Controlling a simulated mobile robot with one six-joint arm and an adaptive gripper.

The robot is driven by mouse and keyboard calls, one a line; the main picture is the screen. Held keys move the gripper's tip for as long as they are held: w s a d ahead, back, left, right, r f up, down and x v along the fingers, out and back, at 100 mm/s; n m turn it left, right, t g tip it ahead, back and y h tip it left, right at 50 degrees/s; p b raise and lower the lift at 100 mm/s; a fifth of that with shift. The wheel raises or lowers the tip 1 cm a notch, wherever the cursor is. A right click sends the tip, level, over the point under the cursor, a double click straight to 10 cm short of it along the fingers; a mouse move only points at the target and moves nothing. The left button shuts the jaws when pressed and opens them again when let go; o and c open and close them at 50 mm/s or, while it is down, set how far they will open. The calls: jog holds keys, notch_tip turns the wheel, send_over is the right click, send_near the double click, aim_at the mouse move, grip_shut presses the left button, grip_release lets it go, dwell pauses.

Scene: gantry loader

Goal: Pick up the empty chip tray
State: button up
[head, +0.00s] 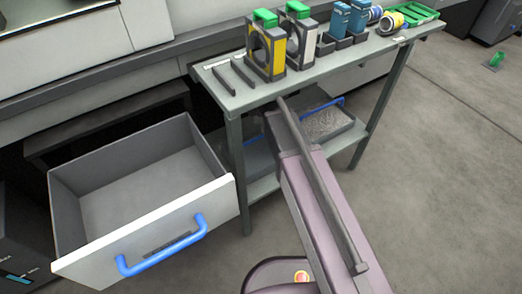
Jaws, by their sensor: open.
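On the lower shelf of the bench, a grey tray (250,152) with a blue handle shows in part behind my arm. Its inside is mostly hidden, so I cannot tell whether it is empty. To its right on the same shelf, another tray (347,124) with a blue handle is filled with grey, grainy chips. My arm reaches up from the bottom of the view towards this shelf and covers the middle of it. I cannot make out my gripper or its fingers.
A large empty drawer (140,229) with a blue handle stands pulled out at the left. The bench top (233,92) carries yellow and grey fixtures (266,49), blue boxes (340,20) and a green tray (414,14).

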aim_at(260, 136)
jog(key=shift+f+b, duration=1.15)
jog(key=shift+f, duration=0.05)
jog(key=shift+d+f+b, duration=0.1)
jog(key=shift+f+b, duration=2.45)
jog(key=shift+b, duration=0.05)
grip_shut()
